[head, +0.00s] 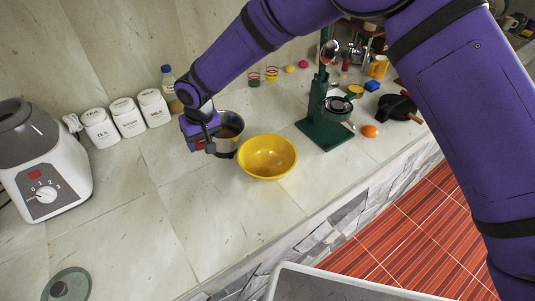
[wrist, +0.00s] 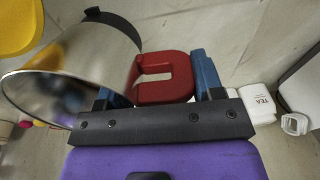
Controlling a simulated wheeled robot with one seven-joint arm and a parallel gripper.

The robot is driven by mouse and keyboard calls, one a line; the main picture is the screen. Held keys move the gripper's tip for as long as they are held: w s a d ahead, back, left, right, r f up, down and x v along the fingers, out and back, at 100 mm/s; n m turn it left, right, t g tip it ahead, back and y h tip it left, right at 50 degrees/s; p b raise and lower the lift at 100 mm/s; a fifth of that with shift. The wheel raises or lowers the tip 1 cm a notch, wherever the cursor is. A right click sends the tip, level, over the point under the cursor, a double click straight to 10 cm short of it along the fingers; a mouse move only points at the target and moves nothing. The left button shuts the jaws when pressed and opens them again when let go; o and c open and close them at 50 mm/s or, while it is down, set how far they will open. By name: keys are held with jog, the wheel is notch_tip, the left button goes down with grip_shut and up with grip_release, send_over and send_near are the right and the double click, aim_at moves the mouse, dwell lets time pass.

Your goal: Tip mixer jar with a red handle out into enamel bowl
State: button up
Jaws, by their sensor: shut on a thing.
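The mixer jar (head: 226,148) is a metal vessel just left of the bowl in the head view, close to upright; I cannot tell whether it touches the counter. It fills the left of the wrist view (wrist: 95,60), with its red handle (wrist: 178,68) between my blue fingers. My gripper (wrist: 155,88) is shut on that handle; in the head view (head: 203,140) it is left of the jar. Something brownish shows inside the jar's mouth, too small to identify. The yellow enamel bowl (head: 267,170) stands right of the jar, looks empty, and shows partly in the wrist view (wrist: 15,25).
A green stand (head: 322,115) is right of the bowl, with an orange ball (head: 370,131) and dark pan (head: 398,107) beyond. White canisters (head: 128,117) and a mixer base (head: 45,170) are at left. The counter's front edge (head: 250,258) is near; the front left counter is mostly clear.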

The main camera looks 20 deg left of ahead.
jog(key=s+d+r+t+y, duration=0.1)
jog(key=d+r+y, duration=0.5)
jog(key=r+y, duration=0.1)
jog(key=shift+r, duration=0.4)
dwell(0.3)
jog(key=shift+s+d+f+t+y, duration=0.1)
jog(key=shift+s+d+t+y, duration=0.1)
jog(key=shift+d+y, duration=0.4)
jog(key=shift+s+d+f+t+y, duration=0.1)
jog(key=shift+d+t+y, duration=0.15)
jog(key=shift+y, duration=0.65)
dwell(0.5)
jog(key=shift+d+f+t+y+b, duration=0.2)
jog(key=shift+d+y+b, duration=0.1)
jog(key=shift+y, duration=0.2)
jog(key=shift+d+f+t+y+b, duration=0.15)
jog(key=shift+d+y, duration=0.15)
jog(key=shift+y, duration=0.2)
dwell(0.3)
jog(key=shift+s+d+r+y+b, duration=0.15)
jog(key=shift+d+r+y+b, duration=0.15)
jog(key=shift+d+y, duration=0.25)
jog(key=shift+s+d+r+y+b, duration=0.15)
jog(key=shift+d+y+b, duration=0.15)
jog(key=shift+d, duration=0.35)
